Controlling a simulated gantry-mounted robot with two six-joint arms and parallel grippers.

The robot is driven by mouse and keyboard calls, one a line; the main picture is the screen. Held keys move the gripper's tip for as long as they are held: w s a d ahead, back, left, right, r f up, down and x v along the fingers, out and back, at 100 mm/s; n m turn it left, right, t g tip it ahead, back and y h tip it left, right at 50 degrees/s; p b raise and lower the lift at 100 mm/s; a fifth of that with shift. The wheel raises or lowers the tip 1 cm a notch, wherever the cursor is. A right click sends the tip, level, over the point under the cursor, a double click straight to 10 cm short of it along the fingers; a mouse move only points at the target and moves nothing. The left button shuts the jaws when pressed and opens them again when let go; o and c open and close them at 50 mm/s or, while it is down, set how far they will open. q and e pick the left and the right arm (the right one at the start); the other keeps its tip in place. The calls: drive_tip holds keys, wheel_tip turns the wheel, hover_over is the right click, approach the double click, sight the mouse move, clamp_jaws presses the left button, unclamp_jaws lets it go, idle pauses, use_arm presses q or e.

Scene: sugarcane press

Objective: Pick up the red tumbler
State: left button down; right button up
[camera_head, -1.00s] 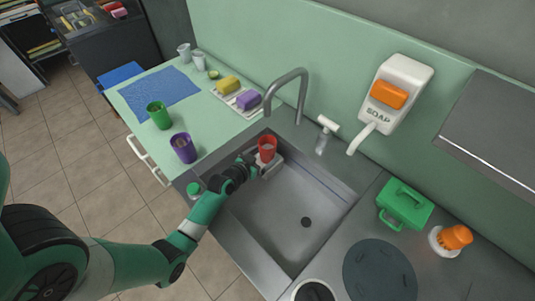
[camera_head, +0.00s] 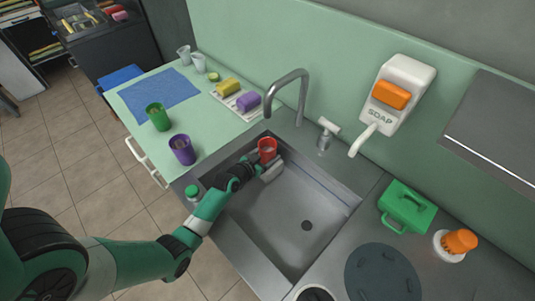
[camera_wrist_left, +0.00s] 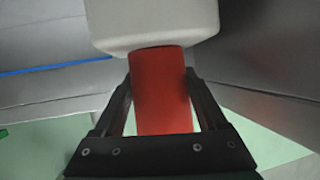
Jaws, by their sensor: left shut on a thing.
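The red tumbler (camera_head: 267,149) is at the left end of the metal sink, in my left gripper (camera_head: 258,160). In the left wrist view the tumbler (camera_wrist_left: 161,92) sits between the two dark fingers of my left gripper (camera_wrist_left: 162,100), which touch it on both sides. The tumbler looks upright in the head view. A pale block-like thing (camera_wrist_left: 150,22) shows beyond the tumbler in the wrist view. My right gripper is not in view.
The sink (camera_head: 285,215) has a tap (camera_head: 290,90) behind it. A purple tumbler (camera_head: 182,149) and a green tumbler (camera_head: 158,116) stand on the pale green counter to the left. A soap dispenser (camera_head: 404,78) is on the wall. A green box-like item (camera_head: 407,206) stands at the right.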

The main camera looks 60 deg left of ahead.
sight(272, 146)
use_arm(q)
drive_tip(key=shift+r, duration=0.1)
drive_tip(key=shift+r+p, duration=0.5)
drive_tip(key=shift+r, duration=0.25)
drive_tip(key=shift+r+p, duration=0.55)
drive_tip(key=shift+r, duration=0.4)
drive_tip(key=s+d+r+p, duration=0.7)
drive_tip(key=s+d+r, duration=0.2)
drive_tip(key=s, duration=0.1)
drive_tip(key=shift+s+d+r, duration=0.15)
drive_tip(key=shift+d+r, duration=0.05)
drive_tip(key=shift+d, duration=0.05)
drive_tip(key=shift+p, duration=0.3)
